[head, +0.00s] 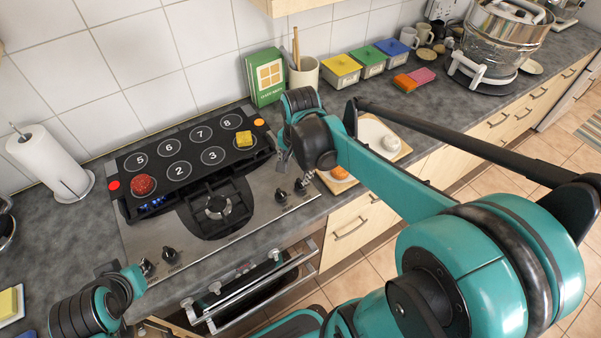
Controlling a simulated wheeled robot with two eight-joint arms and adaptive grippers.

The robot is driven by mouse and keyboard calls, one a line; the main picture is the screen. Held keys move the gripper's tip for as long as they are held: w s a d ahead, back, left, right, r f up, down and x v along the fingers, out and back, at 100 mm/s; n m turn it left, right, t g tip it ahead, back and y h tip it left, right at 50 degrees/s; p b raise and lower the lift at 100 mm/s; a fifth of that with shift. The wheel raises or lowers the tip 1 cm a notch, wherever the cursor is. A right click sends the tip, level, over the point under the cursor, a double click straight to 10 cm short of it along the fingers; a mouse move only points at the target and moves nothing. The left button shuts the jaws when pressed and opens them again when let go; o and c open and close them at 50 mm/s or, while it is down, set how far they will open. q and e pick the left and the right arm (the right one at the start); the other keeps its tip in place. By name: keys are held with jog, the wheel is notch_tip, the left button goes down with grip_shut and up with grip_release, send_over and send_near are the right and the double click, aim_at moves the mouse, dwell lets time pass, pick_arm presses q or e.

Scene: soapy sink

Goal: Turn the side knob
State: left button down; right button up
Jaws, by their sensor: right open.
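I cannot tell which one is the side knob.
A black numbered board (193,155) lies at the back of the stove, with a red ball (143,185) and a yellow block (244,139). A paper towel roll (48,160) stands left. A green book (265,78) and lidded boxes (368,62) stand behind. An oven door handle (255,290) juts out below.

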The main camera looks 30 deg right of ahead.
aim_at(301, 182)
jog(key=w+d+m, duration=0.1)
jog(key=d+f+m+g, duration=0.1)
jog(key=m, duration=0.1)
jog(key=w+d+m+p, duration=0.1)
jog(key=shift+w+f+g, duration=0.3)
jog(key=shift+f+g, duration=0.05)
jog(key=shift+g, duration=0.05)
notch_tip(301, 182, down, 8)
jog(key=shift+r+b, duration=0.15)
jog(key=shift+b, duration=1.05)
